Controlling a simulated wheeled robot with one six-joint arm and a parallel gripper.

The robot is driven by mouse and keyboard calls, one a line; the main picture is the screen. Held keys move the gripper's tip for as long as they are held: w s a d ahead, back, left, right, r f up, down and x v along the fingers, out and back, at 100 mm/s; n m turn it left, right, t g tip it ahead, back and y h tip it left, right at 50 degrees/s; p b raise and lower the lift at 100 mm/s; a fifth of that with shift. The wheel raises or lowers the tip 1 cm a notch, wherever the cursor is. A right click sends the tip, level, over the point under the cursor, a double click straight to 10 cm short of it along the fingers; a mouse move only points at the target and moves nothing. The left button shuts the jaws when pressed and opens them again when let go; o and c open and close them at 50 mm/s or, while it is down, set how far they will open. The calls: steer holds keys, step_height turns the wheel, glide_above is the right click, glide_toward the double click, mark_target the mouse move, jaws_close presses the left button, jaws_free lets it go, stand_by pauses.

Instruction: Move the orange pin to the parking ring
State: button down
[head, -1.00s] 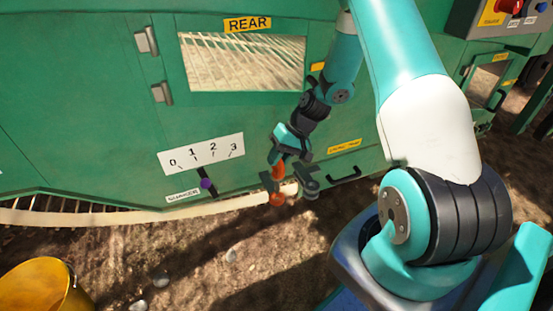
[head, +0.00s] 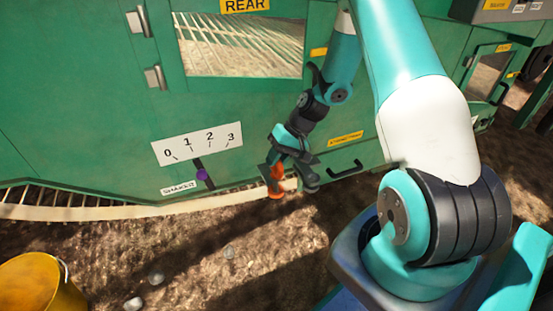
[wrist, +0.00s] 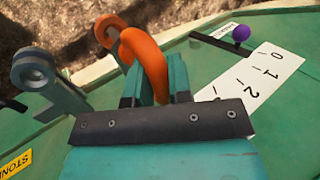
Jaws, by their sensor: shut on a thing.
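My gripper (wrist: 150,85) is shut on the orange pin (wrist: 146,58), whose curved orange part rises past the fingers in the wrist view. In the head view the pin (head: 276,176) shows below the gripper (head: 280,158), low in front of the green machine. A grey lug (wrist: 108,34) is close beside the pin in the wrist view; I cannot tell whether the pin is in it. A second grey bracket with a round eye (wrist: 34,72) stands apart at left. It shows right of the pin in the head view (head: 309,180). Neither is marked as the parking ring.
The green machine wall (head: 80,100) is close behind the gripper. A shaker lever with a purple knob (head: 202,174) and a 0–3 scale (head: 197,143) are left of it. A black handle (head: 345,171) is at right. A yellow bucket (head: 40,285) stands on the ground.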

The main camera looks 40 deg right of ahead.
mark_target(276, 170)
steer(key=shift+f+b, duration=0.95)
steer(key=shift+f, duration=1.25)
steer(key=c, duration=1)
jaws_free()
steer(key=shift+o, duration=0.2)
steer(key=shift+r, duration=0.1)
steer(key=p+v, duration=0.6)
steer(key=v, duration=1.1)
steer(key=shift+s, duration=0.1)
